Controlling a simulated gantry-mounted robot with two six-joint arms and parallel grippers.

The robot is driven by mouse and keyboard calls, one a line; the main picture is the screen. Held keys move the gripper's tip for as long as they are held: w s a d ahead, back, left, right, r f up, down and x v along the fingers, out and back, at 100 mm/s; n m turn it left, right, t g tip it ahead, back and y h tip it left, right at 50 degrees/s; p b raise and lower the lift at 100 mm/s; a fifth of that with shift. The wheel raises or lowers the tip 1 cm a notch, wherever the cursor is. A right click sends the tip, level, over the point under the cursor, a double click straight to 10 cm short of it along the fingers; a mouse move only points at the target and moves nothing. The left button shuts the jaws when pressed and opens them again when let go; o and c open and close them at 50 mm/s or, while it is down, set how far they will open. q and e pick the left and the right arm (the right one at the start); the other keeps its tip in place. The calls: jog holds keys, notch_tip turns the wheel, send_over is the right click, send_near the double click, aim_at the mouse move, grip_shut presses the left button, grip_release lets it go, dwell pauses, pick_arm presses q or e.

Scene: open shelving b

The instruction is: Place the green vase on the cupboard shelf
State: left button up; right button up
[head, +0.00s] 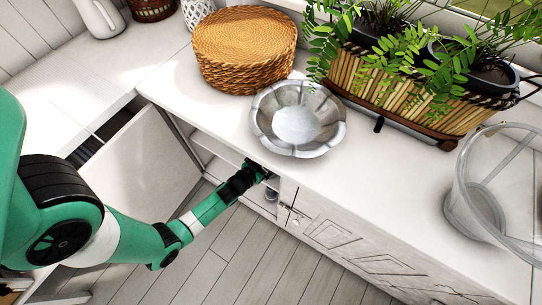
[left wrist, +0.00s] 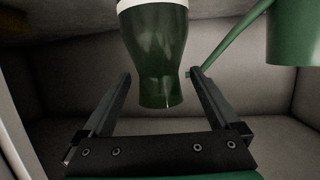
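The green vase (left wrist: 160,58) with a white rim shows upright in the left wrist view, its waist between the fingertips of my left gripper (left wrist: 159,76). The fingers stand wide apart, with a narrow gap on each side of the vase, so the gripper looks open. Its base hides whatever is just below it. In the head view, my left gripper (head: 267,173) reaches into the open lower cupboard (head: 216,150) under the counter, and the vase is hidden there. My right gripper is in neither view.
A green watering-can-like object (left wrist: 292,35) with a long spout stands right of the vase. The open cupboard door (head: 145,165) is beside my left arm. On the counter are a woven basket (head: 245,50), a metal bowl (head: 297,117), a planter (head: 400,95) and a glass container (head: 490,195).

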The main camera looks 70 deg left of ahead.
pick_arm(q)
jog(key=p+v, duration=0.4)
jog(key=v, duration=0.8)
jog(key=shift+p, duration=0.35)
jog(key=shift+r, duration=0.15)
